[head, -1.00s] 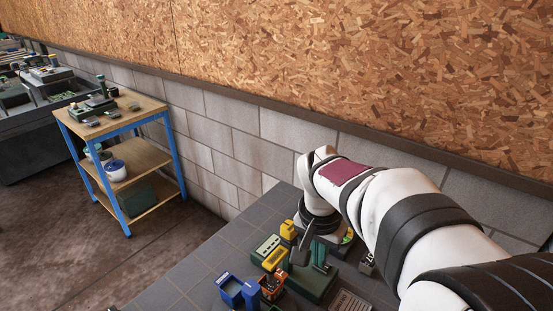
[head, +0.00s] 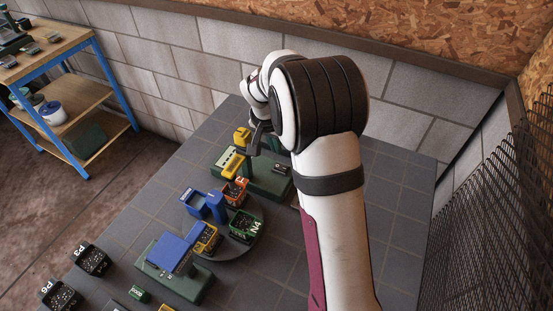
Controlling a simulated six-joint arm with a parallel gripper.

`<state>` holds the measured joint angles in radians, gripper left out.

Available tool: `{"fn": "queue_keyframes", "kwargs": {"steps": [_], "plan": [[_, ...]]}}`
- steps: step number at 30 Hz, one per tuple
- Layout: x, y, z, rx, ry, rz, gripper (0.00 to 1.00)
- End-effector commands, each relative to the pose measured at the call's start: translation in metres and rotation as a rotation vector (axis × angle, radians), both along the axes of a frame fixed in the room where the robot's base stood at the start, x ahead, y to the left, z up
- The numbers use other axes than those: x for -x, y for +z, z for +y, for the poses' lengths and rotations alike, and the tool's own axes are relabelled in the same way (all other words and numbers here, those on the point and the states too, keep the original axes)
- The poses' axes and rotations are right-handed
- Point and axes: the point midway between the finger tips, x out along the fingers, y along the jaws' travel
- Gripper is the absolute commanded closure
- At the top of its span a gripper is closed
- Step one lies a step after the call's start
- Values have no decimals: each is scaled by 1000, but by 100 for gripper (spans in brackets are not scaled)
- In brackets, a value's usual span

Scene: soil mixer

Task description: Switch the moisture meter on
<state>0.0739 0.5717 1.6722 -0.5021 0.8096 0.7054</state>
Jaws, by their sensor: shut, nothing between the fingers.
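No label in the head view lets me tell for sure which device is the moisture meter. A green-based device (head: 262,182) stands near the back of the grey tiled table. It carries a yellow block (head: 241,138), a yellow part with a pale face (head: 230,160) and a small dark box with light marks (head: 281,168). My gripper (head: 254,146) is a dark shape pointing down over the back of this device, close to the yellow block. It is shut and empty. Whether it touches anything cannot be told. My arm hides the device's right back part.
A second green-based device with a blue top (head: 174,253) stands in front. Small pots, including a green one marked N4 (head: 243,225), stand around a grey disc. Dark pots (head: 91,260) stand at left. A block wall is behind; black mesh (head: 490,215) is at right.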

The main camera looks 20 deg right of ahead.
Motion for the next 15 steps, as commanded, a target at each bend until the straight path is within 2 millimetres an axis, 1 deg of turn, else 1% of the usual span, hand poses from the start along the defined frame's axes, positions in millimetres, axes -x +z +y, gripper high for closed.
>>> {"fn": "queue_keyframes", "kwargs": {"steps": [1,6,10,15], "plan": [[-1,-11,-2,0,0,4,100],[-5,-43,-5,-1,1,3,100],[-6,-59,-5,-1,1,0,100],[-6,-67,-5,-1,1,-1,100]]}}
